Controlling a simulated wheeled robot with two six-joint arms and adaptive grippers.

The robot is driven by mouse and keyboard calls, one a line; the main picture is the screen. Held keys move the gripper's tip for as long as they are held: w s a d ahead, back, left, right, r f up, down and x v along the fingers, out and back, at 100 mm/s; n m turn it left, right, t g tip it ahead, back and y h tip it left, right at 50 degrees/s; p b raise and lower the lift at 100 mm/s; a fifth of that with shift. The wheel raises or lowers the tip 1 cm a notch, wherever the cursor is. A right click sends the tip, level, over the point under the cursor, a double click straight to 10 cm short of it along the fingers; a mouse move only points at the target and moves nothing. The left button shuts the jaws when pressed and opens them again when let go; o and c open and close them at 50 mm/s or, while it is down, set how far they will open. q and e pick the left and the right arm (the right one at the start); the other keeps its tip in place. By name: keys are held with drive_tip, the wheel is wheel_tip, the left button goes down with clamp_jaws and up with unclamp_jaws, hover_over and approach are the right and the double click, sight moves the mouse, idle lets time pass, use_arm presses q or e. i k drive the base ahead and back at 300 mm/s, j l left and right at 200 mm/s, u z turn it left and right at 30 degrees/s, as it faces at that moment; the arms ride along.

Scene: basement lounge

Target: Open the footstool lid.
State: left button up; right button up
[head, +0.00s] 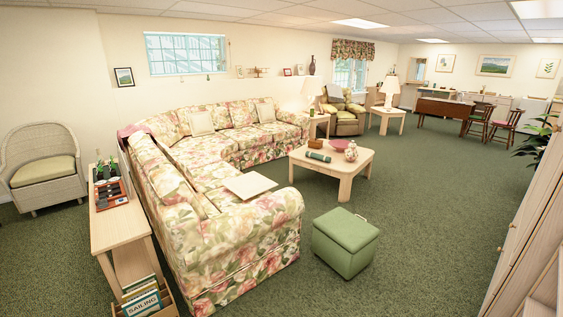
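The green footstool (343,254) stands on the carpet at the lower middle right of the head view, just right of the near end of the floral sofa. It is a box with a padded green lid (345,229) that lies flat and closed on top. Neither of my grippers shows in this view.
The floral sofa (245,236) lies left of the footstool. A coffee table (347,168) stands behind it. A console table (122,222) is at the left and a wooden cabinet (522,245) at the right edge. Open green carpet (430,220) lies right of the footstool.

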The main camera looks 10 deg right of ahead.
sight(353, 233)
drive_tip(key=i+l+z, duration=0.2)
drive_tip(key=i+z, duration=0.7)
drive_tip(key=i, duration=0.15)
drive_tip(key=i+j+z, duration=0.15)
drive_tip(key=i+z, duration=0.3)
drive_tip(key=i+l+z, duration=0.2)
drive_tip(key=i, duration=0.55)
drive_tip(key=i+z, duration=0.15)
drive_tip(key=i, duration=0.65)
drive_tip(key=i+z, duration=0.2)
drive_tip(key=i, duration=0.6)
drive_tip(key=i+j+z, duration=0.2)
drive_tip(key=i, duration=0.55)
drive_tip(key=i+u, duration=0.2)
drive_tip(key=i, duration=0.65)
drive_tip(key=i+l+u, duration=0.15)
drive_tip(key=i, duration=0.75)
drive_tip(key=u, duration=3.8)
